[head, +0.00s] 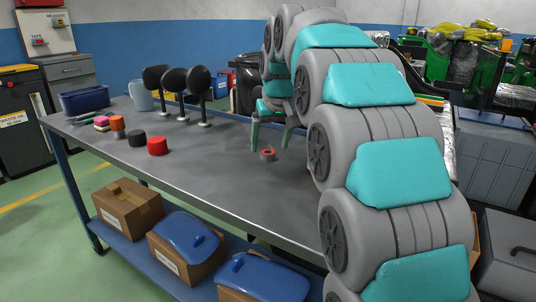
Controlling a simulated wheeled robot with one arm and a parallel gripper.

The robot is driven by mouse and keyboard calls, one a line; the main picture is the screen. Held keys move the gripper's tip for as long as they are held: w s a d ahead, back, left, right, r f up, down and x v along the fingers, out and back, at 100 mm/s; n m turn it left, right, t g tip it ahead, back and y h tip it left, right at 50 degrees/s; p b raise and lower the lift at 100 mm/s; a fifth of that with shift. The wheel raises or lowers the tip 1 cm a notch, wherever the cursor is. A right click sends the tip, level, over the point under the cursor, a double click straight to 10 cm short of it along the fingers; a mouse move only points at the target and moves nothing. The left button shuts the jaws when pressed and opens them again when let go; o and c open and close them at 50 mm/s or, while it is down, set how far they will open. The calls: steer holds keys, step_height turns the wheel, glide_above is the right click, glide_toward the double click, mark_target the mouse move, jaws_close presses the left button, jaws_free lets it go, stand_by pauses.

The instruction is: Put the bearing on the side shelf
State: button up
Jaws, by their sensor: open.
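What looks like the bearing (267,155), a small dark grey ring with a red part, lies on the grey workbench top (215,175), right of its middle. My gripper (270,145) points down over it with its two teal fingers apart, one on each side in the picture. The fingers are empty, and I cannot tell how far above the bench they are. My large grey and teal arm fills the right side and hides part of the bench. I cannot tell for sure which surface is the side shelf; a blue lower shelf (128,248) runs under the bench.
A black and a red cylinder (157,146), small colored pieces, a blue bin (85,100) and several black upright paddles (199,82) stand at the bench's left. Cardboard boxes (127,203) and blue lidded containers (186,238) occupy the lower shelf. The bench's front middle is clear.

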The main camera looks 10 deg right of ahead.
mark_target(268, 154)
steer(key=shift+x, duration=1.2)
steer(key=shift+c, duration=0.2)
jaws_close()
